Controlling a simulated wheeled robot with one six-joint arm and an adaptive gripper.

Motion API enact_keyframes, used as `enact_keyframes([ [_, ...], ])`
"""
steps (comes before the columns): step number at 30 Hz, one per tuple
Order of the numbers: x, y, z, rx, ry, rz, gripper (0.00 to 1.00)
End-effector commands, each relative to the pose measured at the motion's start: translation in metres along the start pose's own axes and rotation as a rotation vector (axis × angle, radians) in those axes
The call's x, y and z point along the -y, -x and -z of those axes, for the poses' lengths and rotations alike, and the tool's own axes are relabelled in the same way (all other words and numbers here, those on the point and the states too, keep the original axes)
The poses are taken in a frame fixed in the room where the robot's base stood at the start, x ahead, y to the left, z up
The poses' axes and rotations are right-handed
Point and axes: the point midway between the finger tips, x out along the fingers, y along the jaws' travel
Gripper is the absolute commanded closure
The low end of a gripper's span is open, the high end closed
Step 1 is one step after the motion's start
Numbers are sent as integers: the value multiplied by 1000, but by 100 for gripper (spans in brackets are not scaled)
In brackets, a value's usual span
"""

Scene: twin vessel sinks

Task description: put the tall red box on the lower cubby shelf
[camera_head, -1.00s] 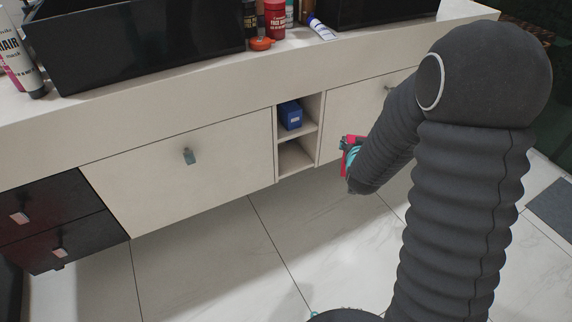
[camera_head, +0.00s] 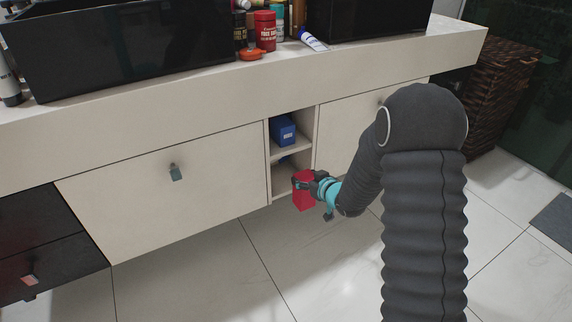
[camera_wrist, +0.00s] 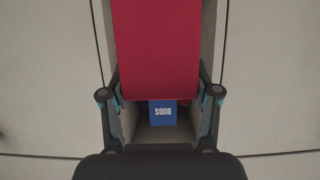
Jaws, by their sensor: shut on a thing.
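The tall red box (camera_head: 304,196) is held in my gripper (camera_head: 304,181), in front of the lower part of the cubby. In the wrist view the red box (camera_wrist: 157,45) fills the upper middle, between the two fingers of my gripper (camera_wrist: 160,96). The lower cubby shelf (camera_head: 281,187) shows at its left side; the box and gripper hide its right part. The box appears to be outside the opening; its exact distance cannot be told.
A blue box (camera_head: 283,131) stands in the upper cubby; a blue box with white letters (camera_wrist: 163,112) shows in the wrist view. The cabinet front (camera_head: 165,190) flanks the cubby. Bottles, a red can (camera_head: 265,30) and black sinks (camera_head: 130,45) are on the countertop.

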Motion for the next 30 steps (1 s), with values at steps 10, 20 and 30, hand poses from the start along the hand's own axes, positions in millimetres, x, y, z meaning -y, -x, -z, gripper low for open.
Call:
enact_keyframes([
  [10,1,-69,28,-1,1,1,100],
  [20,1,-98,40,-1,1,1,100],
  [30,0,-122,44,0,0,0,100],
])
